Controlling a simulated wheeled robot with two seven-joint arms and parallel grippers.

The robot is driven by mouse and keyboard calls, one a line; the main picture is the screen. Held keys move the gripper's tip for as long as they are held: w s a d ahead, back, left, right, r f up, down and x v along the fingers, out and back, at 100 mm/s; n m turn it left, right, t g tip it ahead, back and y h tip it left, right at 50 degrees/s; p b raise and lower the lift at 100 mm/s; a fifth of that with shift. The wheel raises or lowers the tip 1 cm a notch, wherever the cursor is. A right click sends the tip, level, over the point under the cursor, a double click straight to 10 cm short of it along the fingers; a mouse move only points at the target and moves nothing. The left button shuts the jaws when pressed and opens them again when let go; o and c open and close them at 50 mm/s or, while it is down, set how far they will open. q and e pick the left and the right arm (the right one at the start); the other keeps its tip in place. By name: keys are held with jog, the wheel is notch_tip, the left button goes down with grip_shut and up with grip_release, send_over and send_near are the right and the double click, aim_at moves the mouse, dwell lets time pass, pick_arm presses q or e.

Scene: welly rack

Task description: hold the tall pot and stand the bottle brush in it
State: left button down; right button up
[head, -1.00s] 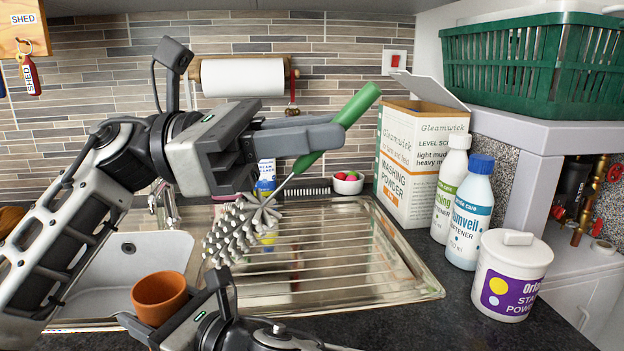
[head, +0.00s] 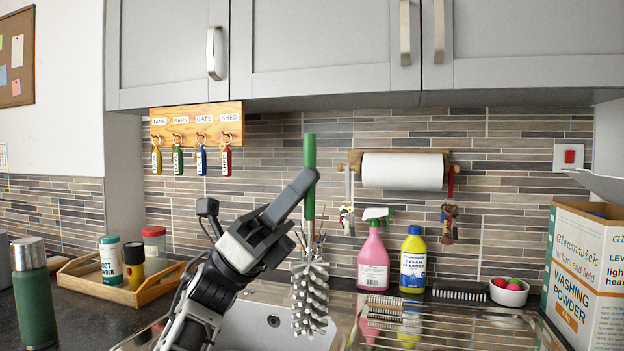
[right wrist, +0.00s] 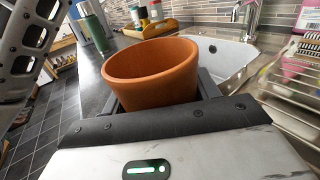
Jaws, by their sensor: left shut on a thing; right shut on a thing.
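The bottle brush (head: 310,298) has a green handle and a grey-white bristle head. It hangs upright in the head view, handle up and bristles down, in front of the sink. My left gripper (head: 308,184) is shut on its handle. The tall pot (right wrist: 152,76) is terracotta, with its open mouth facing up in the right wrist view. My right gripper (right wrist: 162,98) is shut on the pot, with its fingertips partly hidden by it. The pot is outside the head view, so its distance from the brush cannot be told.
A steel drainer (head: 450,325) lies right of the sink (head: 262,322). A pink spray bottle (head: 373,262) and yellow cleaner bottle (head: 413,262) stand behind it. A washing powder box (head: 585,275) is at right. A wooden tray (head: 110,285) and green flask (head: 33,300) are at left.

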aim_at(299, 308)
pick_arm(q)
jog(key=shift+f, duration=7.6)
pick_arm(e)
jog(key=shift+f, duration=0.15)
pick_arm(q)
jog(key=c, duration=1.4)
grip_release()
jog(key=v, duration=0.7)
jog(key=shift+a+f, duration=0.15)
jog(key=shift+f, duration=0.05)
pick_arm(e)
jog(key=o, duration=1)
